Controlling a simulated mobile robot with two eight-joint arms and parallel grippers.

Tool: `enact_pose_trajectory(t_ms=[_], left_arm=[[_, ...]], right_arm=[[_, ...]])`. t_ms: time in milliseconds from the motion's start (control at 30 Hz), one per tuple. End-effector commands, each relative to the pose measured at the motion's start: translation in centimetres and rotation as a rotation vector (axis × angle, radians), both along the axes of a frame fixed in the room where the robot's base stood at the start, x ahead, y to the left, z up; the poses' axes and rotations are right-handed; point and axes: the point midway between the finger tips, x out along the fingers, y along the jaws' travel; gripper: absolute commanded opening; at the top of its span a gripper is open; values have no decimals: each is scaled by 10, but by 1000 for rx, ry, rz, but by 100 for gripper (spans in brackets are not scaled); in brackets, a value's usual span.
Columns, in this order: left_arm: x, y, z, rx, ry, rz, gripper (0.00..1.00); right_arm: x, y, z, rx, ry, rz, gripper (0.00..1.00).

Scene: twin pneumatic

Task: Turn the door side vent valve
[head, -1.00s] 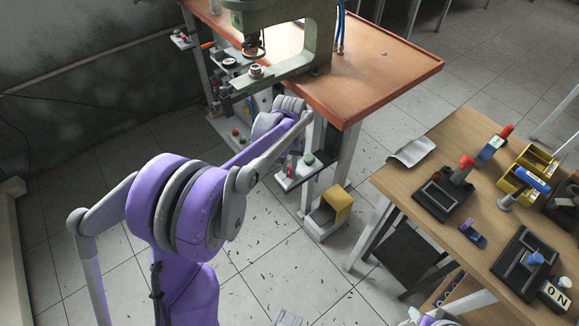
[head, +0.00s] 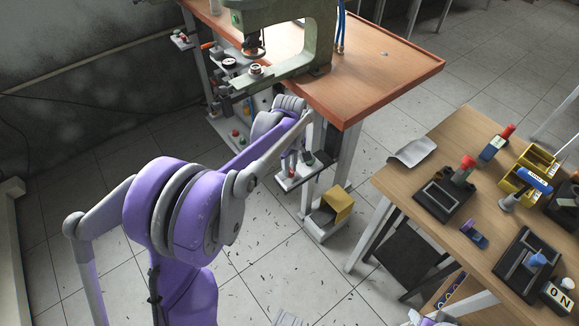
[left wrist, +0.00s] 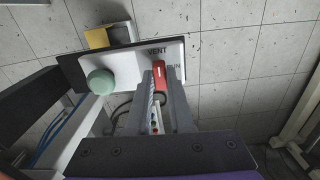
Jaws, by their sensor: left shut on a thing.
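The vent valve's red handle (left wrist: 160,74) is on a white panel (left wrist: 118,68) marked VENT, next to a round green knob (left wrist: 100,81). My left gripper (left wrist: 160,82) is shut on the red handle, with its two grey fingers on either side of it. In the head view the panel (head: 296,177) sits by the near leg of the orange-topped press bench, and my left gripper (head: 293,162) reaches it from behind my arm. Most of the handle is hidden there.
The green press (head: 322,40) stands on the orange bench (head: 385,60). A wooden table (head: 400,180) with several fixtures stands at the right.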

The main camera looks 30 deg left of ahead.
Motion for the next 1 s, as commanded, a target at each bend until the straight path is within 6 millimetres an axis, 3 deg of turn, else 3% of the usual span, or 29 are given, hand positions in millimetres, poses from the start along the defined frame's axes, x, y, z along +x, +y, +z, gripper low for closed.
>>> enact_pose_trajectory(t_ms=[667, 700, 833, 1000], left_arm=[[0, 0, 0, 0, -1, 63, 0], [0, 0, 0, 0, -1, 63, 23], [0, 0, 0, 0, -1, 63, 47], [0, 0, 0, 0, 0, 62, 50]], right_arm=[[0, 0, 0, 0, 0, 0, 50], [0, 0, 0, 0, 0, 0, 50], [0, 0, 0, 0, 0, 0, 50], [0, 0, 0, 0, 0, 0, 50]])
